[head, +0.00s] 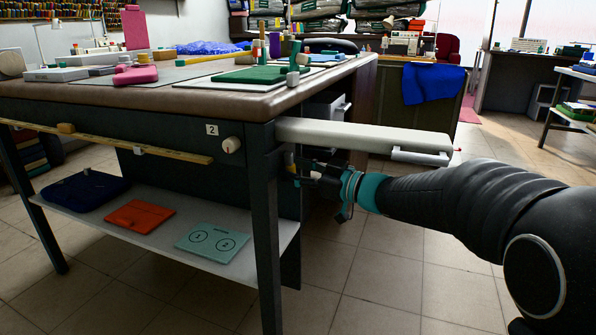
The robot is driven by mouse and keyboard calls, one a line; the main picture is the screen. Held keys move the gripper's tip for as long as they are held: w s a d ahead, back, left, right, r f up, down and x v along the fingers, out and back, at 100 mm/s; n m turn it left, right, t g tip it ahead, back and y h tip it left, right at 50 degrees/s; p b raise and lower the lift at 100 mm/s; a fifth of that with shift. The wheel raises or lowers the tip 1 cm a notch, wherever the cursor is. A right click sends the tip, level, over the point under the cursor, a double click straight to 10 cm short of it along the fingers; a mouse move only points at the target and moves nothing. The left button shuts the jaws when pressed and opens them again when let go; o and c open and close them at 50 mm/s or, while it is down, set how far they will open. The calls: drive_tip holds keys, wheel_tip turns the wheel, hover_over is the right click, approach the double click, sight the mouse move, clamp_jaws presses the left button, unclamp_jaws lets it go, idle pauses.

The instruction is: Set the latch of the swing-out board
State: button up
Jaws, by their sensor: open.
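The swing-out board (365,136) is a pale padded panel standing out to the right from the corner of the worktable. A white bar handle (420,156) is fixed along its near side toward the free end, and a small red tip shows at that end. My gripper (298,171) is under the board's inner end, beside the table's corner leg. It is open.
The table's dark leg (266,230) stands just left of my gripper. A round knob (231,145) beside a "2" label and a wooden rail (110,143) are on the front. The lower shelf (150,222) holds folded cloth and a card.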

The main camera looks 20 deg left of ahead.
sight(289, 150)
drive_tip(key=shift+c, duration=0.2)
clamp_jaws()
drive_tip(key=shift+w, duration=0.1)
drive_tip(key=w+r+n+g+y+b, duration=0.1)
drive_tip(key=n+b, duration=0.1)
drive_tip(key=n, duration=0.4)
drive_tip(key=n+b, duration=0.3)
drive_tip(key=n, duration=0.2)
drive_tip(key=w+r+n+g+y+b, duration=0.1)
drive_tip(key=n+b, duration=0.2)
drive_tip(key=n, duration=0.3)
drive_tip(key=shift+w+d+r+n+g+y, duration=0.15)
drive_tip(key=shift+w+r+n+g+y, duration=0.15)
drive_tip(key=shift+w+r, duration=0.05)
